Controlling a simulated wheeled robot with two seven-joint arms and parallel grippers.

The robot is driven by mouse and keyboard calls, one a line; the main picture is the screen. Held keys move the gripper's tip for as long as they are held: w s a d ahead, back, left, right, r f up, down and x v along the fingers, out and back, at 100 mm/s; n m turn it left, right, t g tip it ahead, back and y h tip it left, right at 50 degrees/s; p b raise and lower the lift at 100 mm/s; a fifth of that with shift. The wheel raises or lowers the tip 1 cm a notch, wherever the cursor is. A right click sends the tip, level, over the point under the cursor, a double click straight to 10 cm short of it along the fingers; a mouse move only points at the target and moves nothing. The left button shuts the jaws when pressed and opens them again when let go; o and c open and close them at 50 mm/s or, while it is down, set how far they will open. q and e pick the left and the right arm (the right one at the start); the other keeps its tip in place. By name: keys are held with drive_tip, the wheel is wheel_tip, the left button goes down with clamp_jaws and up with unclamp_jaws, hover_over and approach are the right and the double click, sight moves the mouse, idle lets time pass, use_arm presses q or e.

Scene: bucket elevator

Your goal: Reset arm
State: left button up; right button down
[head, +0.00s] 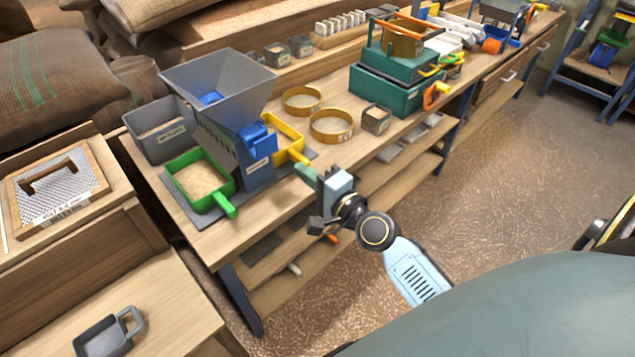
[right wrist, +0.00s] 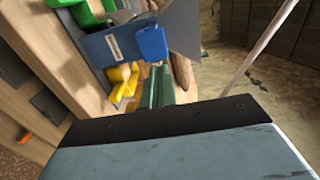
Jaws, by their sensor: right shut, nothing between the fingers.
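My right gripper (head: 318,222) is shut and empty, held in the air just off the front edge of the workbench (head: 205,247) in the head view. A blue and grey hopper machine (head: 222,85) stands on the bench to the upper left of the gripper. A green tray (head: 208,188) holding grain sits at its front, and a yellow tray (head: 285,135) sits at its right side. In the right wrist view the machine's grey body and blue part (right wrist: 151,43) show, with the yellow tray (right wrist: 122,82) below them. My left gripper is not in view.
Two round sieves (head: 331,125) and a small grey box (head: 376,118) stand right of the machine. Teal cases (head: 388,90) stand farther right. A grey scoop (head: 107,333) lies on the near-left table. Open floor (head: 510,160) lies to the right.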

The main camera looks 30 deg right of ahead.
drive_tip(key=shift+v, duration=1.7)
drive_tip(key=s+f+n+g+h+b, duration=0.1)
drive_tip(key=s+f+n+g, duration=0.25)
drive_tip(key=f, duration=0.85)
drive_tip(key=s+f+n+g, duration=0.2)
drive_tip(key=s+f, duration=0.2)
drive_tip(key=f, duration=0.7)
drive_tip(key=s+f+n+g+h+b, duration=0.1)
drive_tip(key=s+f+n+g, duration=0.25)
drive_tip(key=f, duration=0.85)
drive_tip(key=s+f+n+g, duration=0.2)
drive_tip(key=s+f, duration=0.3)
drive_tip(key=s, duration=0.4)
drive_tip(key=s+f+n+g+h, duration=0.1)
drive_tip(key=s+f+n+g, duration=0.2)
drive_tip(key=s+f, duration=0.3)
drive_tip(key=s+f+n+g, duration=0.2)
drive_tip(key=s+f+n, duration=0.2)
drive_tip(key=s, duration=0.9)
drive_tip(key=shift+s+f+g+h+b, duration=0.3)
drive_tip(key=shift+f+h+b, duration=0.1)
drive_tip(key=shift+f, duration=0.35)
drive_tip(key=shift+d, duration=0.1)
